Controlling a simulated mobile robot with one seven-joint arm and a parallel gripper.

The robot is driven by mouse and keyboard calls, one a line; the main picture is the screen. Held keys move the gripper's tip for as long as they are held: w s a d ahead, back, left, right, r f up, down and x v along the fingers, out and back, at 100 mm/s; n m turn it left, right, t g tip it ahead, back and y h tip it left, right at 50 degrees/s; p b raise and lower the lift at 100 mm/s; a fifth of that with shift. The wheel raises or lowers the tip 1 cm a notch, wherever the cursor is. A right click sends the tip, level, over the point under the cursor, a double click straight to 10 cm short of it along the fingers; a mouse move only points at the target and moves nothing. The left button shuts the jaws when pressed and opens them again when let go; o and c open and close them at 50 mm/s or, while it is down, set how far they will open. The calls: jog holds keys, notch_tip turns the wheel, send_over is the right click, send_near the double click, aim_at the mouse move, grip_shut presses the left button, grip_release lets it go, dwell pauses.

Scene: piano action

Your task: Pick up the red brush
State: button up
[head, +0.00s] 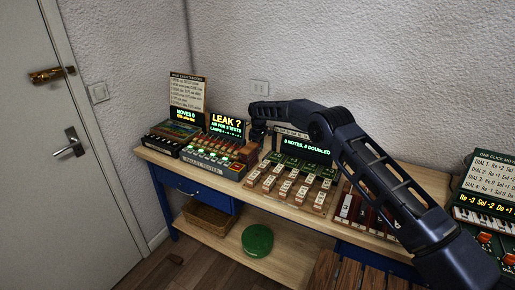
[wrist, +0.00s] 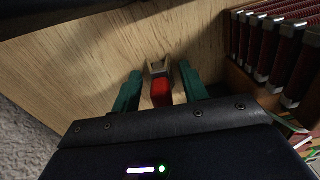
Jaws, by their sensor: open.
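The red brush (wrist: 161,92) lies on the wooden bench top in the wrist view, its red part nearest me and a pale forked-looking end beyond it. My gripper (wrist: 160,84) is open, with one green finger on each side of the brush. A small gap shows between the brush and each finger; I cannot tell whether the fingers are level with it in height. In the head view my gripper (head: 258,136) is at the back of the bench, between the leak tester and the notes unit. I cannot make out the brush there.
In the wrist view, dark red metal-capped blocks (wrist: 268,45) stand close on the right. A green round object (head: 257,240) lies on the lower shelf.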

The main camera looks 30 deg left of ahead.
grip_shut()
jog(key=shift+r, duration=0.1)
